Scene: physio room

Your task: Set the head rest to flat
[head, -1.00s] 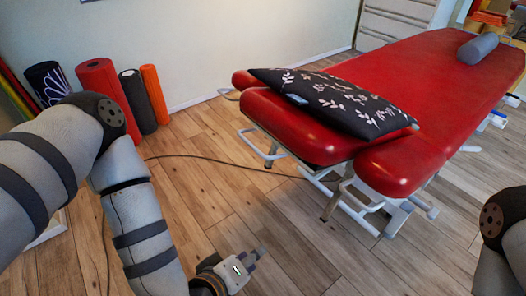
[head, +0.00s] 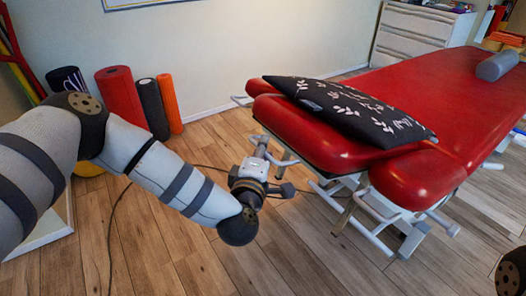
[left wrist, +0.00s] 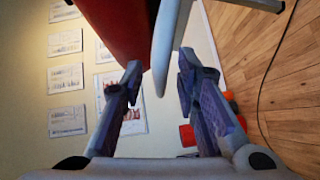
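The head rest (head: 310,137) is the red padded end section of the treatment table, between two red side pads. A black pillow with white leaf prints (head: 350,108) lies across it and hides much of its top, so I cannot tell its tilt. My left gripper (head: 285,176) is low beside the near end of the head rest, by the white metal frame. In the left wrist view, its two fingers (left wrist: 160,66) are open, with a white rounded bar (left wrist: 163,40) ahead between their tips. I cannot tell whether they touch it. Red padding (left wrist: 115,25) is beside the bar. My right gripper is out of view.
The red treatment table (head: 440,85) carries a grey bolster (head: 497,65) at its far end. Rolled mats (head: 122,95) stand against the wall at left. A dark cable (head: 112,210) runs over the wooden floor.

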